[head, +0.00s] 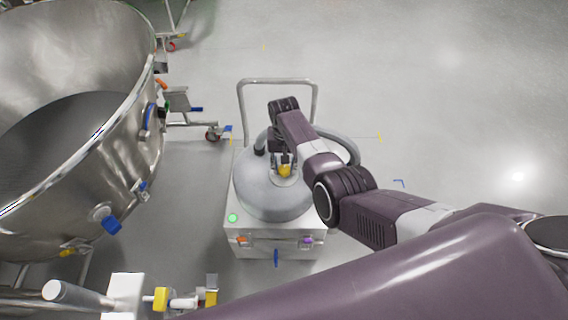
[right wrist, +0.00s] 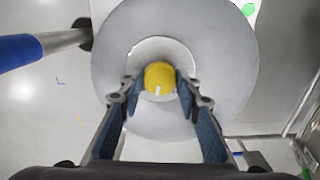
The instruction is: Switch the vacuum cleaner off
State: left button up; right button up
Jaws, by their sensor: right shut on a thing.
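The vacuum cleaner (head: 262,200) stands on the floor in the middle of the head view, with a grey domed top on a white base and a metal push handle behind. A yellow knob (right wrist: 160,77) with a white mark sits on a round plate on top of the dome. My right gripper (head: 285,168) reaches down to the knob from above. In the right wrist view its two fingers are closed on the knob's sides. A green light (head: 232,217) shows lit on the base's front left corner. My left gripper is not in view.
A large steel bowl (head: 150,120) on a frame stands at the left, with blue-handled fittings. A hose (head: 345,150) curves at the vacuum's right. White and yellow fittings (head: 160,298) are at the bottom left. The floor behind and to the right is clear.

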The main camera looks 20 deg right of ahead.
aim_at(284, 169)
jog(key=n+p, duration=0.1)
jog(key=n, duration=0.4)
jog(key=shift+n, duration=0.3)
jog(key=n+p, duration=0.1)
jog(key=n, duration=0.3)
jog(key=shift+n, duration=0.4)
jog(key=o, duration=1.2)
jog(key=shift+c, duration=0.2)
notch_tip(284, 169, up, 12)
dwell(0.3)
